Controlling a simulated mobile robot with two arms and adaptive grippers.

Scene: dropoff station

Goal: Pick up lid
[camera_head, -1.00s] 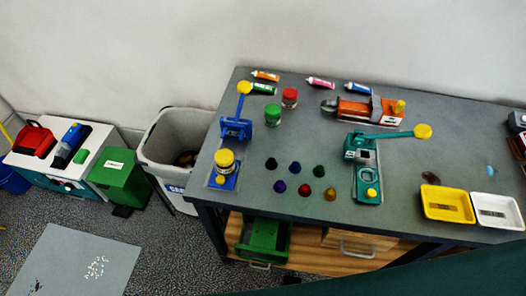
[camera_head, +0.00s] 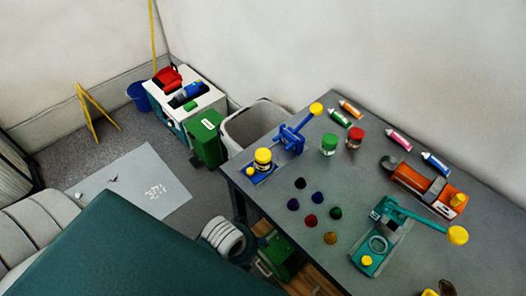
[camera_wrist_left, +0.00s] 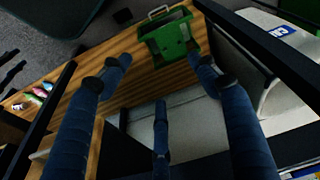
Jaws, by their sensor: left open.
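Two small jars stand at the back of the grey table (camera_head: 240,178), one with a green lid (camera_head: 329,140) and one with a red lid (camera_head: 356,133). A jar with a yellow lid (camera_head: 263,156) sits at the blue press (camera_head: 292,138). I cannot tell which lid is meant. My left gripper (camera_wrist_left: 160,78) is open and empty in the left wrist view, its three dark blue fingers spread. It is low beside the table, near the green drawer box (camera_wrist_left: 172,38), away from the jars. My right gripper is not in view.
Several coloured cones (camera_head: 310,221) stand mid-table. A teal press (camera_head: 378,245), an orange tool (camera_head: 430,190) and several tubes (camera_head: 397,140) are also on it. A grey bin (camera_head: 236,132) and a green box (camera_head: 207,137) stand left of the table. The grey mat (camera_head: 120,185) lies on the floor.

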